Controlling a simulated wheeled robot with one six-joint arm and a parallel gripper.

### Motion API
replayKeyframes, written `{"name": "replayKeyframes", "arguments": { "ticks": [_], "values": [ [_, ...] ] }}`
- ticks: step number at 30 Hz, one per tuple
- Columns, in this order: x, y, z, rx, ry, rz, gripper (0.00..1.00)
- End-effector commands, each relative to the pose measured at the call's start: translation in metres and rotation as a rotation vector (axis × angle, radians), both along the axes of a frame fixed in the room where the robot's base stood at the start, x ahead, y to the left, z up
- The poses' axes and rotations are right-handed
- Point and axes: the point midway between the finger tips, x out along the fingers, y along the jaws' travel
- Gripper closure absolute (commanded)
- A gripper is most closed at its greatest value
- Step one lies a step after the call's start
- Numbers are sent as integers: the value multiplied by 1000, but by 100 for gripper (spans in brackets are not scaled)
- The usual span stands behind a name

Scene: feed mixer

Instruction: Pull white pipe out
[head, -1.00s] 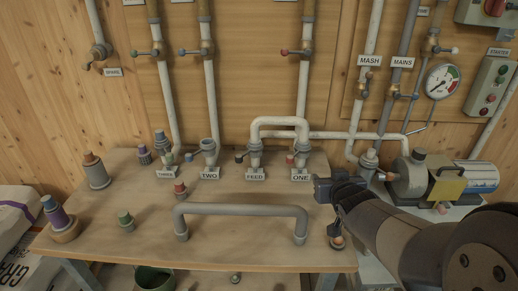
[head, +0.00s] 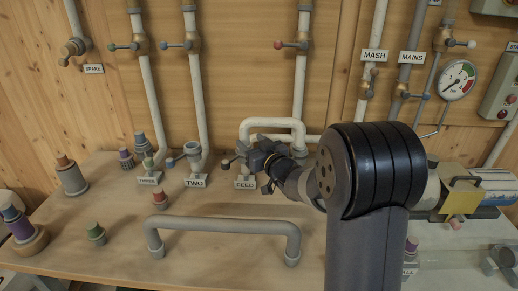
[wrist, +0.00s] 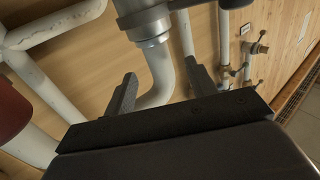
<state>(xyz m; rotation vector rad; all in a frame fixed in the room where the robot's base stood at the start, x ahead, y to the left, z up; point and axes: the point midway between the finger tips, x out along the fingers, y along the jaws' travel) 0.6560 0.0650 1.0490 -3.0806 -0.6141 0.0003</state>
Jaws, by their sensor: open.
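The white U-shaped pipe (head: 272,124) joins the FEED socket to the one on its right on the bench in the head view. My gripper (head: 262,158) is just in front of it, near the FEED end, and hides part of its lower legs. In the wrist view, my gripper (wrist: 160,69) is open, with one dark finger on each side of a curved white pipe (wrist: 158,86) with a grey collar (wrist: 150,32). I cannot tell whether the pipe is between the fingers in depth or just beyond them. Neither finger visibly presses it.
A grey U-shaped pipe (head: 222,223) stands on the bench (head: 120,262) in front. Small valve handles, coloured plugs and a motor pump (head: 470,187) surround the area. My arm hides the ONE label.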

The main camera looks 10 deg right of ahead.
Motion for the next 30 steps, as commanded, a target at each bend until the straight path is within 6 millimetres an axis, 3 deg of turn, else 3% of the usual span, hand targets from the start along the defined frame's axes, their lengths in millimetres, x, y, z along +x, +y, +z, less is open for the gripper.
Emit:
{"name": "replayKeyframes", "arguments": {
  "ticks": [3, 9, 21, 30],
  "values": [
    [19, 9, 1, 0, 0, 2, 46],
    [39, 17, 1, 0, 0, 0, 46],
    [45, 19, 0, 0, 0, -1, 46],
    [45, 18, 0, 0, 0, -1, 71]
  ]
}}
